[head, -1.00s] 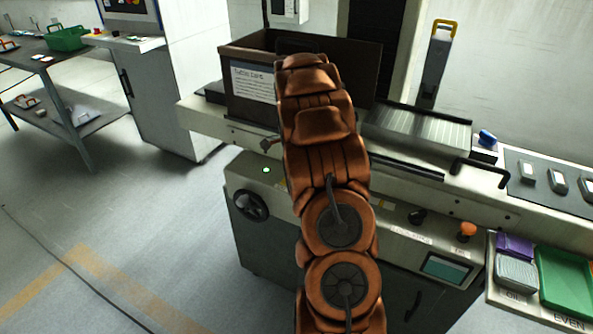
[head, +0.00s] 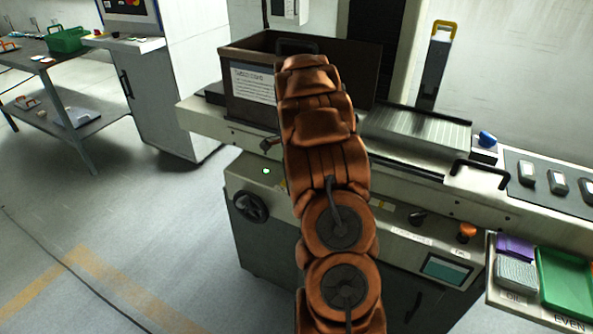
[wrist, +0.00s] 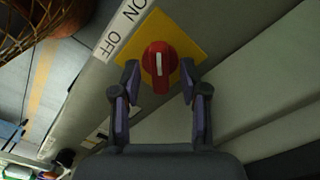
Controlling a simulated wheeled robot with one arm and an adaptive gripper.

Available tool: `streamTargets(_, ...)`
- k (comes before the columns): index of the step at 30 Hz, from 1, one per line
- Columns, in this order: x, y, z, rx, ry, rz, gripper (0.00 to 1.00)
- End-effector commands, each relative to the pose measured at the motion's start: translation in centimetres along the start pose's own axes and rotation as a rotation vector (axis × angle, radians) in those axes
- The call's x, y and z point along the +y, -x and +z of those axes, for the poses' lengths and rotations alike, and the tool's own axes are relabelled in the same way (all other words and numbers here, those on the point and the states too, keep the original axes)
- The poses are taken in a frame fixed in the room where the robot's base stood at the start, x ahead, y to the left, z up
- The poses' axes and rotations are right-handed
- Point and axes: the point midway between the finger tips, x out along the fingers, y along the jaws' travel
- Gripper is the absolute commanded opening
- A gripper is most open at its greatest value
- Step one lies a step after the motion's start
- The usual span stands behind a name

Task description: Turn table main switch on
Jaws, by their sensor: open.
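The table main switch (wrist: 158,62) is a red rotary knob with a white line, on a yellow plate (wrist: 187,36). A white label (wrist: 120,30) beside the plate reads ON and OFF. The white line runs roughly up and down in the wrist view; I cannot tell which word it marks. My gripper (wrist: 159,80) is open, with one finger on each side of the knob. Whether either finger touches it is unclear. In the head view my arm hides the switch and most of the gripper.
A machine bench bears a dark open box (head: 245,85), a ribbed plate (head: 415,132) and a black handle (head: 481,173). An orange knob (head: 467,231) and a small screen (head: 447,268) are on its front. A green tray (head: 565,285) is at right.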

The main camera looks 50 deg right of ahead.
Motion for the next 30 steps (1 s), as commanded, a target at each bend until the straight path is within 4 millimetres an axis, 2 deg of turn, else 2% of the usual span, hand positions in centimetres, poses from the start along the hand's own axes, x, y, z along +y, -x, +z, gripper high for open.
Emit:
streamTargets(7,-0.1,1.1,0.0,0.001,0.001,-0.003,0.44)
streamTargets(21,-0.1,9.5,0.0,0.000,-0.001,-0.004,0.44)
streamTargets(30,0.0,11.9,0.0,0.001,0.000,-0.001,0.44)
